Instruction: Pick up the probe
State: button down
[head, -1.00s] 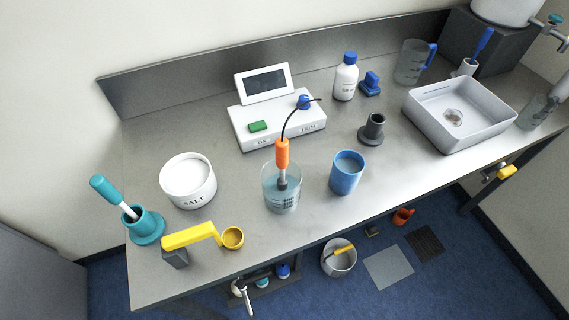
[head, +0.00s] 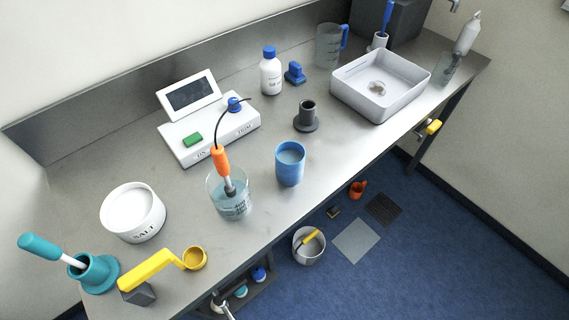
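The probe (head: 221,160) has an orange handle and a dark lower end. It stands tilted in a clear beaker (head: 241,207) of bluish liquid, with its handle above the rim. A thin black cable runs from its top to the blue plug (head: 235,104) on the white meter (head: 188,142) behind it. My gripper is not in view.
A blue cup (head: 290,166) stands just right of the beaker, and a grey stand (head: 307,118) is behind it. A white salt tub (head: 132,210), a yellow scoop (head: 150,267) and a teal holder (head: 97,272) stand to the left. A grey basin (head: 412,87) is at right.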

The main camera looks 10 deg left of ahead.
aim_at(219, 158)
jog(key=i+l, duration=0.1)
jog(key=i+l+u, duration=0.1)
jog(key=u, duration=0.3)
jog(key=l+u, duration=0.45)
jog(key=i+j, duration=0.05)
jog(key=j, duration=0.05)
